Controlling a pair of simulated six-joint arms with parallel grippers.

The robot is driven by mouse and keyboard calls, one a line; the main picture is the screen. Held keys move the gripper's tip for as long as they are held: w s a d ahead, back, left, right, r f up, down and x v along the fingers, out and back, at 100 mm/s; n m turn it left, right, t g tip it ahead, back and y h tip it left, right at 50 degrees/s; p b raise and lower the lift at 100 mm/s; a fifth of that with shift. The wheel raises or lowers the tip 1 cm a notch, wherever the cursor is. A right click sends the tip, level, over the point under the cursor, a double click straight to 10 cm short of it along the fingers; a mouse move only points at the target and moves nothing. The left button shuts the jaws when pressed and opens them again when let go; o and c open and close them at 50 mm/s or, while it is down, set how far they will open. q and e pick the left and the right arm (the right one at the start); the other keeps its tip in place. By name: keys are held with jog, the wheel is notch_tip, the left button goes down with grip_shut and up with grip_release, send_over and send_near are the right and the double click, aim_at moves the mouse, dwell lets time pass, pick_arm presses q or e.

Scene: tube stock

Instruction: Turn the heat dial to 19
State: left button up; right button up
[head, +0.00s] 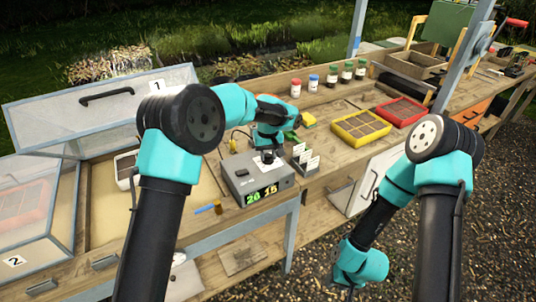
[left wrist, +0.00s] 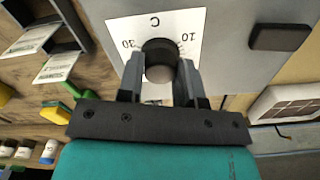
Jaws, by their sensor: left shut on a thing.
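The grey heat controller box (head: 258,182) stands on the bench. Its lit display (head: 262,194) shows a green number that looks like 20 and a yellow number that looks like 15. My left gripper (head: 267,155) points down over the box top. In the left wrist view, the black dial knob (left wrist: 159,58) sits on a white scale card (left wrist: 187,22) marked 10, 30 and C. The fingers of my left gripper (left wrist: 160,82) are shut on the knob, one on each side. The knob's pointer is not clear. My right gripper does not show; only its arm is visible.
Small white label cards (head: 307,160) stand just right of the box. A yellow tray (head: 361,128), a red tray (head: 402,111) and several capped bottles (head: 313,83) are further right. A glass-lidded cold frame (head: 95,110) is on the left. A blue-and-orange tool (head: 217,207) lies by the box.

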aim_at(268, 155)
pick_arm(q)
jog(key=o, duration=0.9)
jog(key=shift+o, duration=0.2)
jog(key=shift+r, duration=0.15)
notch_tip(268, 155, up, 17)
dwell(0.4)
notch_tip(268, 155, down, 15)
dwell(0.7)
